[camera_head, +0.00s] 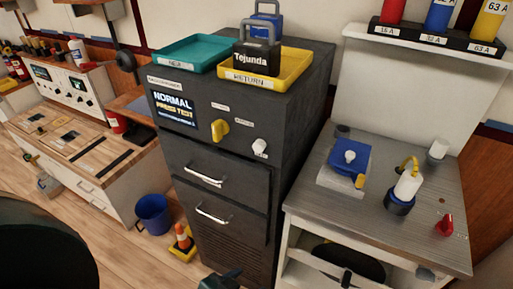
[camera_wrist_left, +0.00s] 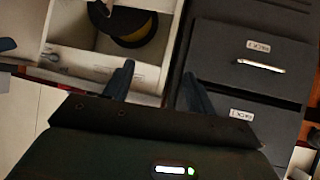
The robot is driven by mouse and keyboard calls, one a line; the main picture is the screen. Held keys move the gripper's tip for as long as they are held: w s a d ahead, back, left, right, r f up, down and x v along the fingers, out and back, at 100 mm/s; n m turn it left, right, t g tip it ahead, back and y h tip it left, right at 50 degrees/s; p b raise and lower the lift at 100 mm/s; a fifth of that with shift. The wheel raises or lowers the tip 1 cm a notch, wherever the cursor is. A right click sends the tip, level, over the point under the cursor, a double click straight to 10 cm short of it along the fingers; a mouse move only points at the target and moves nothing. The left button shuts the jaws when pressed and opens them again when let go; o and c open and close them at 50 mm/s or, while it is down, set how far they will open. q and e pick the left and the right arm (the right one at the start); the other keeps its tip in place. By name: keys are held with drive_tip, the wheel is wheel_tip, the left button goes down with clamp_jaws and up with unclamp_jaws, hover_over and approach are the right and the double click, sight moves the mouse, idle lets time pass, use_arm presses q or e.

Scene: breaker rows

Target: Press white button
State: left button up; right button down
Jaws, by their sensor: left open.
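The white button (camera_head: 260,146) is a small round knob on the upper front panel of the dark grey cabinet (camera_head: 300,120). It sits right of a yellow rotary knob (camera_head: 219,129) and a screen (camera_head: 174,108) reading "NORMAL PRESS TEST". In the left wrist view my left gripper (camera_wrist_left: 158,82) is open with nothing between its fingers. The cabinet drawers (camera_wrist_left: 250,70) are at the right there, and the button is not in that view. A dark tip at the bottom edge of the head view looks like part of this gripper, low and well apart from the button. My right gripper is not in view.
Teal (camera_head: 192,53) and yellow (camera_head: 292,70) trays sit on the cabinet, with a black padlock-shaped block (camera_head: 256,58). A grey workbench (camera_head: 320,190) stands right, with an open compartment below. A blue bucket (camera_head: 153,213) and orange cone (camera_head: 183,240) stand on the floor at left.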

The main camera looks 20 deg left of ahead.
use_arm(q)
clamp_jaws()
idle(0.4)
idle(0.9)
